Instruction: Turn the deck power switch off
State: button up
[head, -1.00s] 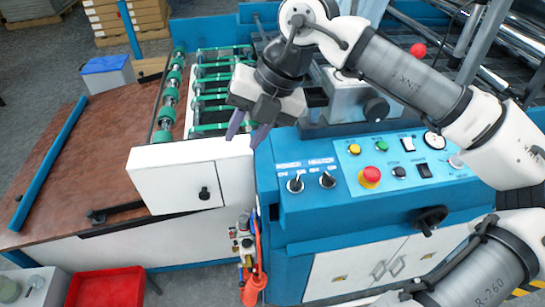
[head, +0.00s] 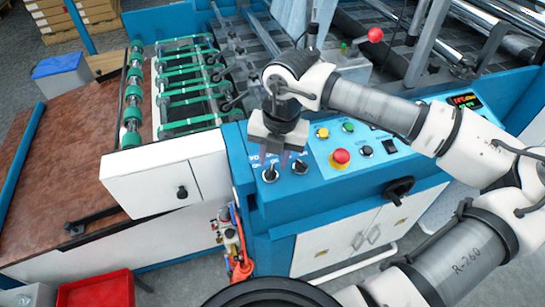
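The blue control panel (head: 330,178) of the machine carries two black rotary switches with white labels above them. The left rotary switch (head: 270,174) and the right rotary switch (head: 300,166) both show below my gripper. My gripper (head: 283,160) points down over the label strip, just behind the two switches, with its thin fingers apart and nothing seen between them. The fingers partly cover the labels, so the wording is not fully readable. Contact with either switch cannot be made out.
A red push button (head: 341,157) on a yellow base is close right of the rotary switches. Yellow (head: 322,133) and green (head: 348,127) buttons lie behind it. A white box (head: 165,180) adjoins the panel's left. A black crank (head: 399,190) sticks out in front.

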jog(key=shift+a+f, duration=0.15)
jog(key=shift+f, duration=1)
grip_shut()
